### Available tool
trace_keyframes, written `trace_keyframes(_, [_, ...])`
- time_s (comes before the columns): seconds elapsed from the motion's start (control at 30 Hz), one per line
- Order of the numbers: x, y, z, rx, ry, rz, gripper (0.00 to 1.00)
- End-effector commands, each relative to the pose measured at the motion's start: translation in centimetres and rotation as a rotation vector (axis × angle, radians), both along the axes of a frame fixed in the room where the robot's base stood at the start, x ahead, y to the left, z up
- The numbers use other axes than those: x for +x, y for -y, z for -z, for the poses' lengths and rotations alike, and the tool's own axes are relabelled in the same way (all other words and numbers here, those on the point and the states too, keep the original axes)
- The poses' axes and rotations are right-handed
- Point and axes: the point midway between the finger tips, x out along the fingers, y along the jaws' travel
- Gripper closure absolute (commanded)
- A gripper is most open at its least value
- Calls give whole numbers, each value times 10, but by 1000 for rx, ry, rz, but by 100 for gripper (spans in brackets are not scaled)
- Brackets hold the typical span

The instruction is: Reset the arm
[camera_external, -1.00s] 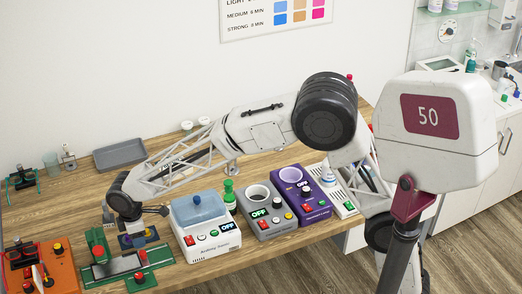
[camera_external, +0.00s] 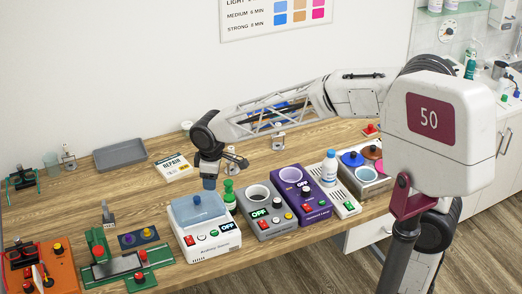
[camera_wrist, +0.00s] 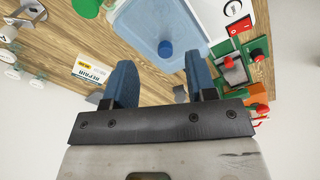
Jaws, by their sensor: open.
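My gripper (camera_external: 208,184) points down above the table, just behind the white machine (camera_external: 212,240) with the translucent blue lid (camera_external: 198,208). In the wrist view my gripper (camera_wrist: 160,76) has its two blue fingers spread apart with nothing between them. The blue lid (camera_wrist: 140,22) and its round blue knob (camera_wrist: 165,48) show beyond the fingertips. Whether the fingers touch the lid cannot be told from the external view, but they look apart from it.
A green bottle (camera_external: 229,194) stands right of the lid, close to my gripper. A grey machine (camera_external: 263,222) and a purple machine (camera_external: 312,208) stand further right. A REPAIR box (camera_external: 173,167) and a grey tray (camera_external: 120,155) lie behind left. Green devices (camera_external: 100,245) stand at left.

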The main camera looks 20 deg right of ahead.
Motion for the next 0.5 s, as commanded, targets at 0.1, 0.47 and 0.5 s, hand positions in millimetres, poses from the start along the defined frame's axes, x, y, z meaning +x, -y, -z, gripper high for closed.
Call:
trace_keyframes(0.1, [-5, 42, -13, 10, 11, 80, 48])
trace_keyframes(0.47, [-36, 152, -37, 35, 36, 315, 48])
trace_keyframes(0.5, [-41, 164, -39, 37, 39, 342, 48])
